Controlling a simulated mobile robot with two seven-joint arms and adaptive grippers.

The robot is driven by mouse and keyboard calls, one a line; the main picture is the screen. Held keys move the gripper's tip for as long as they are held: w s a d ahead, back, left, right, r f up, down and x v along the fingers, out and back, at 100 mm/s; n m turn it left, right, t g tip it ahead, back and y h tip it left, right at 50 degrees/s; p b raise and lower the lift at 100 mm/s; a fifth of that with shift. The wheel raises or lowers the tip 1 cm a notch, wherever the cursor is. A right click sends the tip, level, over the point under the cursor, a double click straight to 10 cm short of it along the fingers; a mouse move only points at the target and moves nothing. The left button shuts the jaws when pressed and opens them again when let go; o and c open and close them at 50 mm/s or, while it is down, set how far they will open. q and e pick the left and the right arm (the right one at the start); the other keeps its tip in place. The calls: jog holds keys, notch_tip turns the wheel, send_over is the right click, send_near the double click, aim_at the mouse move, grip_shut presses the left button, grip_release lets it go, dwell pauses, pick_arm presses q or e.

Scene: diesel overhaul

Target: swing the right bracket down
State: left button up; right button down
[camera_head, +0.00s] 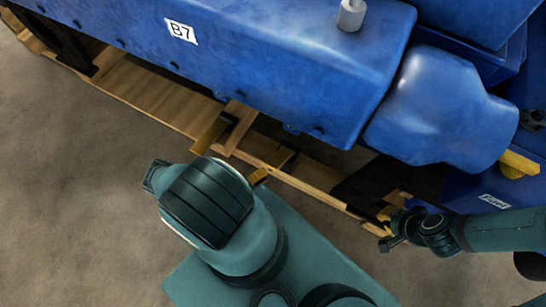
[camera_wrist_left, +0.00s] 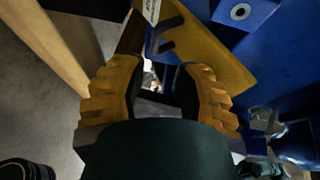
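I take the right-hand one to be the right bracket. A tilted yellow plate with a dark hook, apparently this bracket (camera_wrist_left: 216,50), fills the upper middle of the left wrist view. My left gripper (camera_wrist_left: 155,78) is open, its ribbed yellow fingers spread in front of the plate; contact is unclear. In the head view its arm hides most of it. My right gripper (camera_head: 383,224) is small, beside the rail's right end; its finger gap is unclear.
The blue block marked B7 (camera_head: 245,55) overhangs the wooden rail (camera_head: 150,100). A blue box labelled Fuel (camera_head: 470,187) stands at the right, with a rounded blue housing (camera_head: 435,110) above. Bare floor (camera_head: 70,200) lies free at the left.

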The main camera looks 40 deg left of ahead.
pick_arm(q)
jog(key=s, duration=0.4)
jog(key=shift+s+a+r, duration=0.15)
jog(key=shift+a+r, duration=0.2)
jog(key=shift+a, duration=0.05)
pick_arm(e)
jog(key=shift+s+r, duration=0.15)
jog(key=shift+s, duration=0.15)
